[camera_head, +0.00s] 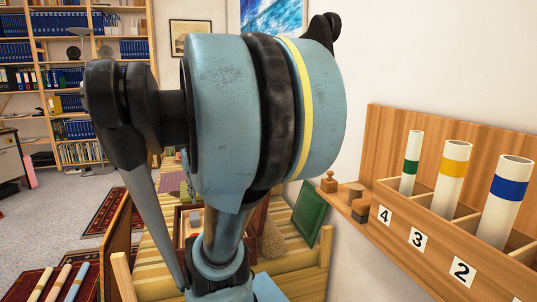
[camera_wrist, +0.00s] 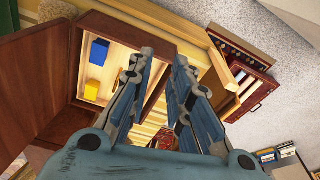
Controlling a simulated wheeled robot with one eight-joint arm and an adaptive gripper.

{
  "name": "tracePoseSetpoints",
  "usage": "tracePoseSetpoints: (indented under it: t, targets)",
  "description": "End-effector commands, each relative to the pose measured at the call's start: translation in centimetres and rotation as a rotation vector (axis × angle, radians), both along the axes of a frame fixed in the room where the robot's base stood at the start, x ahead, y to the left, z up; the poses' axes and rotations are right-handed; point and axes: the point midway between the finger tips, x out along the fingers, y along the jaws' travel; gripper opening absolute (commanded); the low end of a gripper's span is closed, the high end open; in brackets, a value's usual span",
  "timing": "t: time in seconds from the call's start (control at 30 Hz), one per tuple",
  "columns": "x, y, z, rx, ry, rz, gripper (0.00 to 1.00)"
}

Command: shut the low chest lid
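In the wrist view, a brown wooden chest stands open, with its rim (camera_wrist: 125,35) and pale inside visible. A blue block (camera_wrist: 99,51) and a yellow block (camera_wrist: 91,90) lie in it. Its raised brown lid (camera_wrist: 38,85) is at the left of the picture. My gripper (camera_wrist: 165,57) is open and empty, its two fingers apart over the chest's right side in the picture; I cannot tell whether it touches. In the head view, part of the chest (camera_head: 181,222) shows behind my arm, which hides the rest and my gripper.
A striped bench top (camera_head: 155,262) bears the chest. A green panel (camera_head: 308,213) leans near the wall. A wooden rack (camera_head: 450,235) with numbered slots and white tubes is at the right. Shelves of binders (camera_head: 70,60) stand far left.

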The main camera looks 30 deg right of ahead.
Motion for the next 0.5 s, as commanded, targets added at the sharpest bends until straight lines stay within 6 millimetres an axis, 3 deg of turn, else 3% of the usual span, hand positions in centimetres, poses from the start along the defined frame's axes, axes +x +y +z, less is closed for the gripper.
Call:
tracePoseSetpoints:
  t: [0.03,0.2,0.5]
  targets:
    - [1.5,-0.9,1.6,0.003,0.007,-0.013,0.19]
    - [5.7,-4.1,5.9,0.018,0.031,-0.037,0.19]
    - [12.7,-11.5,12.0,0.049,0.065,-0.079,0.19]
